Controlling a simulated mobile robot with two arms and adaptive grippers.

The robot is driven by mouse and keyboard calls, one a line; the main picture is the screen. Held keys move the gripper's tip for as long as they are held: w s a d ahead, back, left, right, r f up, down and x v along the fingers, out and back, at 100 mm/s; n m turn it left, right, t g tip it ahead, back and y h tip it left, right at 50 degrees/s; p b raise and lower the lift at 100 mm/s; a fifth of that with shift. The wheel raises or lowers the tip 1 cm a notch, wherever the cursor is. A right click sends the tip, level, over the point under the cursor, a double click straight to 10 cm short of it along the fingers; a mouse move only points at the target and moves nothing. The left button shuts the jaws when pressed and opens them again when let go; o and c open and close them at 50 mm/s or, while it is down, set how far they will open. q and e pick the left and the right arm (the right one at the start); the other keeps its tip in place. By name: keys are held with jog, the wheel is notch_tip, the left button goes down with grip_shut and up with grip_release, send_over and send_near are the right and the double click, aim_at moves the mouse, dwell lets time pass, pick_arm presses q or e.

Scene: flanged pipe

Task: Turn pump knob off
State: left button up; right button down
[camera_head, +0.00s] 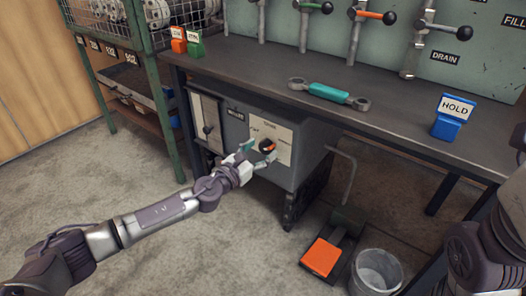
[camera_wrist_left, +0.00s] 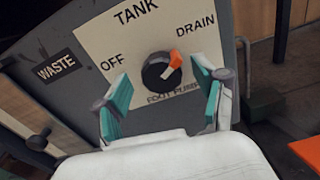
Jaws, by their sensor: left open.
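The pump knob (camera_head: 267,145) is a round black dial with an orange pointer on a pale panel of the grey cabinet under the bench. In the left wrist view the knob (camera_wrist_left: 162,72) sits between the labels OFF and DRAIN, with TANK above. Its orange pointer is turned up and right, towards DRAIN. My left gripper (camera_head: 259,153) is open in front of the panel. In the left wrist view its teal fingertips (camera_wrist_left: 163,92) stand apart on either side of the knob; I cannot tell whether they touch it. Only part of my right arm shows, at the lower right.
The bench (camera_head: 245,70) overhangs the cabinet (camera_head: 310,150). A teal wrench (camera_head: 328,92) and a blue HOLD sign (camera_head: 452,115) are on it. An orange foot pedal (camera_head: 322,256) and a grey bucket (camera_head: 377,270) stand on the floor. A green rack (camera_head: 160,100) stands left.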

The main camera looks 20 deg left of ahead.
pick_arm(q)
jog(key=shift+w+d, duration=0.2)
jog(key=shift+w, duration=0.45)
jog(key=c, duration=1.1)
jog(key=shift+c, duration=0.2)
